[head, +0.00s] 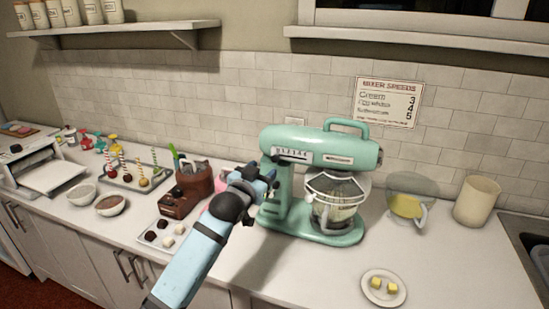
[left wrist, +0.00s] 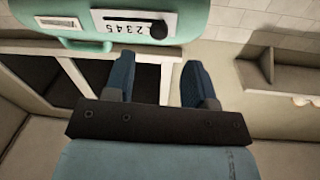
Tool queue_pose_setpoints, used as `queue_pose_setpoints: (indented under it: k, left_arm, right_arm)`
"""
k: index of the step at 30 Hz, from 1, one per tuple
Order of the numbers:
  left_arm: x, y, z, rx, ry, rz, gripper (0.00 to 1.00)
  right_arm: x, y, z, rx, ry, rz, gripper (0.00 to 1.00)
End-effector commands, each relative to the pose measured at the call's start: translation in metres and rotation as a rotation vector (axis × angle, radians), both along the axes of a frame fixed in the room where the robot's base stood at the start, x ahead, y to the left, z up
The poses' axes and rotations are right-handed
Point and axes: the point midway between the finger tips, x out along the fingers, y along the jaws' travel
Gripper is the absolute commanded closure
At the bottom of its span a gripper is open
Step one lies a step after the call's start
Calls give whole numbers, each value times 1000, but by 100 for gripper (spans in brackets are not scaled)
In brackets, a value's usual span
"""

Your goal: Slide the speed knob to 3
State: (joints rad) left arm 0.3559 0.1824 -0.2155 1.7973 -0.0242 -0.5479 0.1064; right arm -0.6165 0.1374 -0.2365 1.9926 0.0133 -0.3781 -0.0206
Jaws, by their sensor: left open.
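The mint-green stand mixer (head: 325,150) stands on the counter. Its pale speed scale (head: 292,154) is on the side of the mixer head. In the left wrist view the scale (left wrist: 125,26) shows several numbers, and the dark round speed knob (left wrist: 158,30) sits at its right end; the exact setting is hard to read. My left gripper (head: 270,177) is just below and left of the scale in the head view. In the left wrist view its two blue fingers (left wrist: 158,65) are apart and empty, with the knob beyond their tips. My right gripper is not in view.
A wall sign (head: 389,102) lists mixer speeds. The mixer's wire guard and bowl (head: 337,205) are at its right. A glass bowl (head: 407,206), a cream canister (head: 477,201) and a small plate (head: 384,288) stand further right. Sweets and trays (head: 140,171) fill the left counter.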

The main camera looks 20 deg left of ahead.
Motion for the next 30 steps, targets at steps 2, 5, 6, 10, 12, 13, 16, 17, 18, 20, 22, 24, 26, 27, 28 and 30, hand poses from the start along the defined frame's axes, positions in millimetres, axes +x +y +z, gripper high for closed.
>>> queue_pose_setpoints:
  k: [2, 5, 6, 10, 12, 13, 16, 17, 18, 20, 22, 24, 26, 27, 28, 30]
  left_arm:
    - [19, -3, 3, -1, 0, 0, 50]
    - [39, -5, 2, 0, 1, 0, 50]
    - [46, -6, 2, 0, 0, 0, 50]
    - [65, -9, 1, 0, 0, -1, 50]
    - [72, -10, 1, 0, 1, -1, 50]
    - [75, -10, 0, 0, 1, -1, 50]
    - [80, -11, 0, 0, 0, -1, 50]
    - [81, -11, 0, 0, 1, -1, 50]
    - [82, -11, 0, 0, 1, -1, 50]
    - [82, -11, -1, 0, 0, -1, 50]
    - [82, -11, -1, 0, 0, -1, 50]
    - [82, -11, -1, 0, 0, -1, 50]
    - [82, -11, -1, 0, 0, -1, 56]
    - [82, -11, -1, 0, 0, -1, 66]
    - [82, -11, -1, 0, 0, -1, 72]
    - [81, -11, -1, 0, 0, -1, 89]
  right_arm:
    - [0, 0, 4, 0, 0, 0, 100]
    - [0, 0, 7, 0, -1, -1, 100]
    - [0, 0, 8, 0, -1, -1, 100]
    - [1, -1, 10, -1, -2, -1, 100]
    - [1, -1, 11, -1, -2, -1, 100]
    - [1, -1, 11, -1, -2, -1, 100]
    - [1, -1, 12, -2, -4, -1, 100]
    - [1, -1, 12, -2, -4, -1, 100]
    - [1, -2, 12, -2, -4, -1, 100]
    - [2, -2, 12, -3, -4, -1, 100]
    - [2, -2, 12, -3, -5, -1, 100]
    - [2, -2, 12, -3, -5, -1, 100]
    - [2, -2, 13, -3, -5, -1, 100]
    - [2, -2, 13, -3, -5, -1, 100]
    - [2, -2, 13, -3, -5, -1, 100]
    - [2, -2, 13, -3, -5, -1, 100]
